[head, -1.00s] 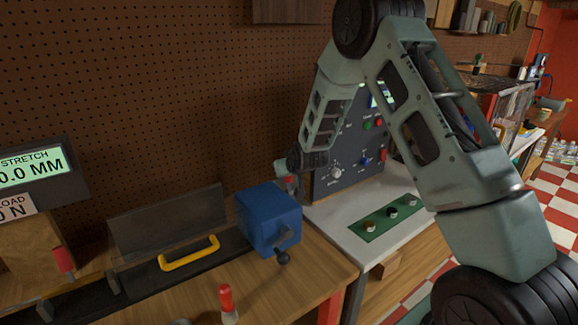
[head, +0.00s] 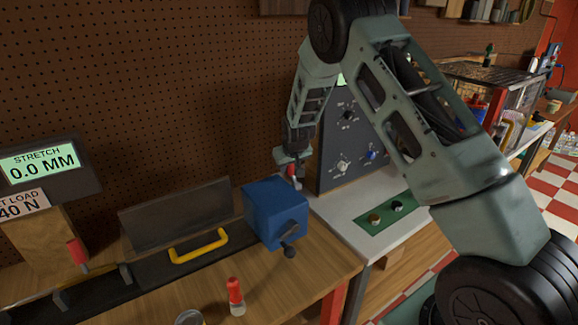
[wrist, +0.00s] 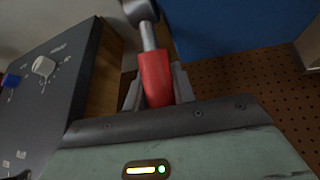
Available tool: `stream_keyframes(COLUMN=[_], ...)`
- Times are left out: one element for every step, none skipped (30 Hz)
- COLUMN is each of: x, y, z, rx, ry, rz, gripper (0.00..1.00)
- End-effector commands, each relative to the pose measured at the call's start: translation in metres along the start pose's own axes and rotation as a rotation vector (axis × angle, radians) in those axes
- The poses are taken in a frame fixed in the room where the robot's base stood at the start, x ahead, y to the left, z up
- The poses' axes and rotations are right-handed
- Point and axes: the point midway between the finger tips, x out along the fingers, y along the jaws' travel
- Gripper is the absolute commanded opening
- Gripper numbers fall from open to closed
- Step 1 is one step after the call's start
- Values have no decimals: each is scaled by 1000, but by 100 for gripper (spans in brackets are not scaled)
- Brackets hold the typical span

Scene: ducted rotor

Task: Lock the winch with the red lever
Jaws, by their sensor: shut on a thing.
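The winch is a blue box (head: 272,212) with a dark crank on its front, standing at the right end of the wooden bench. My gripper (head: 291,163) is just behind and right of it, pointing down. The red lever (wrist: 154,75) sits between my fingers in the wrist view, on a metallic shaft with a grey round part at its top. My gripper (wrist: 157,88) is shut on its red grip. The winch's blue side (wrist: 225,30) shows beside it. In the head view only a small red part of the lever (head: 292,171) shows.
A dark panel with knobs (head: 345,150) stands close to the right of my gripper. A green plate with buttons (head: 385,212) lies on the white table. A yellow handle (head: 198,247), a display (head: 45,165) and a red-topped object (head: 235,292) are on the wooden bench.

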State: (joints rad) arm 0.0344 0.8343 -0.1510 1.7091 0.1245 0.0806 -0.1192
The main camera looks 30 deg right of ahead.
Motion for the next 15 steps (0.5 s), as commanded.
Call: stream_keyframes(x=[0, 0, 0, 0, 0, 0, 0, 0, 0, 0, 0, 0, 0, 0, 0], y=[0, 0, 0, 0, 0, 0, 0, 0, 0, 0, 0, 0, 0, 0, 0], z=[-1, -1, -1, -1, -1, -1, -1, -1, -1, -1, -1, -1, 0, 0, 0], rx=[-2, -2, -2, -2, -2, -2, -2, -2, -2, -1, -1, -1, -1, -1, -1], ry=[3, 3, 4, 4, 4, 4, 4, 3, 3, 3, 3, 3, 2, 2, 2], rz=[0, 0, 0, 0, 0, 0, 0, 0, 0, 0, 0, 0, 0, 0, 0], gripper=[0, 0, 0, 0, 0, 36, 45, 47, 47, 47, 47, 47, 47, 47, 47])
